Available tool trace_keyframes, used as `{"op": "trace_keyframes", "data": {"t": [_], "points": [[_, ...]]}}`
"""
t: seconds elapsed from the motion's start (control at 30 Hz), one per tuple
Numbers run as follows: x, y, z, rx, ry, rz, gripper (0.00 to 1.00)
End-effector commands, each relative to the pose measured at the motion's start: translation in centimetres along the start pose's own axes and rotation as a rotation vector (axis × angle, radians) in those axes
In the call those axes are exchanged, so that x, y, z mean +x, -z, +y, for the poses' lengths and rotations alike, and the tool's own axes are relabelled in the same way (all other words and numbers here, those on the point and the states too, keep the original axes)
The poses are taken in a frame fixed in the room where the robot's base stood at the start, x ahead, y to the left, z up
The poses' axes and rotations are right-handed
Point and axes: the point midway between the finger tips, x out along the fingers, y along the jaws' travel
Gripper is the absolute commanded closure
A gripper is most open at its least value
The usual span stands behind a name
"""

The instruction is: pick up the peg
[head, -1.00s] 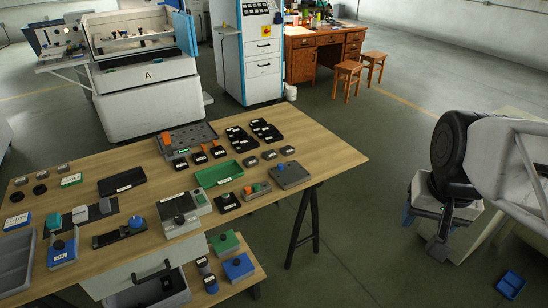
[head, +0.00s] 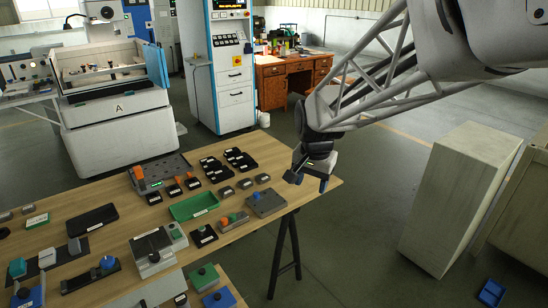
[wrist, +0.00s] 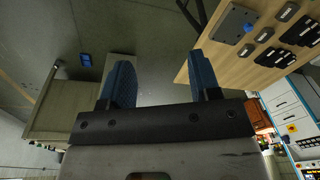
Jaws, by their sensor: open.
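Several small peg-like pieces stand on the workbench (head: 110,215); I cannot tell for sure which is the peg. A blue upright piece (head: 263,195) stands on a grey square plate (head: 272,207) near the bench's right end, and it also shows in the wrist view (wrist: 248,27). An orange upright piece (head: 138,173) stands at the grey perforated tray (head: 176,164). Small orange pieces (head: 224,221) are on a grey block left of the plate. My gripper (head: 309,181) is open and empty above the bench's right corner, right of the grey plate. Its blue fingers (wrist: 162,78) are apart with nothing between them.
A green tray (head: 194,207), black trays (head: 93,218) and several small labelled blocks crowd the bench. Machine A (head: 118,107), a white cabinet (head: 236,98) and a wooden desk (head: 292,68) stand behind. A pale box (head: 458,195) and a small blue bin (head: 491,292) are at right.

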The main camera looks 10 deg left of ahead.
Motion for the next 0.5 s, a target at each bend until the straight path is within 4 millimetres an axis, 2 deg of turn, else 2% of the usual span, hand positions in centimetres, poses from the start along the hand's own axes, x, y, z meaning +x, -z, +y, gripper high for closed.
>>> {"op": "trace_keyframes", "data": {"t": [0.03,0.2,0.5], "points": [[0.9,0.4,-1.5,0.008,-0.003,-0.007,0.43],[3.5,1.6,-6.0,0.050,-0.010,-0.022,0.43],[8.9,2.6,-14.0,0.126,-0.027,-0.046,0.43]]}}
